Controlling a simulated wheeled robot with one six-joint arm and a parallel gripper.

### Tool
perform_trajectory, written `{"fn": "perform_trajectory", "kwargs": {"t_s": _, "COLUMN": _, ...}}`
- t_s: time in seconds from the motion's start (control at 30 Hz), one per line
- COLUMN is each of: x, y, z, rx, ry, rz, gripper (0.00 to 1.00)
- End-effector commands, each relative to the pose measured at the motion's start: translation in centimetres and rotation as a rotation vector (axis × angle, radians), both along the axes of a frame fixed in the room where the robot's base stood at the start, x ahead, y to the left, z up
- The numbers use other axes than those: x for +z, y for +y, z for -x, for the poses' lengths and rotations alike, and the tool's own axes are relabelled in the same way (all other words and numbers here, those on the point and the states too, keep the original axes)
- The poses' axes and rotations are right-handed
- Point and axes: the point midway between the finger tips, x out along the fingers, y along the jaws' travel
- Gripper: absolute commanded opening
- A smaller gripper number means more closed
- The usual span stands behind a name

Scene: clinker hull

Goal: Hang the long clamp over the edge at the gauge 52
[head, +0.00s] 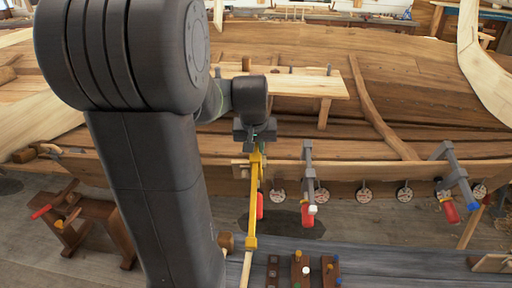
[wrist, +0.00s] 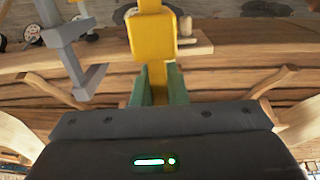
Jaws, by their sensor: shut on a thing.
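A long yellow clamp (head: 252,205) hangs down from my gripper (head: 257,146) at the plank edge of the hull (head: 345,173). In the wrist view the yellow clamp (wrist: 152,45) stands between the two green fingers (wrist: 159,88), which are shut on it. A red part (head: 260,205) shows beside its bar. I cannot tell whether the clamp touches the edge. Several round gauges (head: 322,195) sit in a row below the edge, to the right of the clamp. The nearest gauge (head: 278,196) is just right of it. Their numbers are too small to read.
A grey clamp (head: 309,178) with a red handle hangs over the edge right of mine. Another grey clamp (head: 459,178) hangs further right. A bench (head: 380,262) with pegged wooden blocks (head: 301,270) is in front. A wooden stool (head: 93,218) with tools stands at left.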

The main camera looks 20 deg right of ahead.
Motion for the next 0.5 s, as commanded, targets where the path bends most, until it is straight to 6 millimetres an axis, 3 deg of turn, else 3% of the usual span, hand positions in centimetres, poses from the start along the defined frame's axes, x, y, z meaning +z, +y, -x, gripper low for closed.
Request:
{"fn": "perform_trajectory", "kwargs": {"t_s": 0.1, "x": -1.7, "y": -0.2, "z": -0.3, "rx": -0.001, "ry": 0.004, "rz": -0.003, "gripper": 0.0}}
{"fn": "perform_trajectory", "kwargs": {"t_s": 0.5, "x": -4.7, "y": -0.8, "z": -1.3, "rx": 0.0, "ry": 0.003, "rz": -0.003, "gripper": 0.0}}
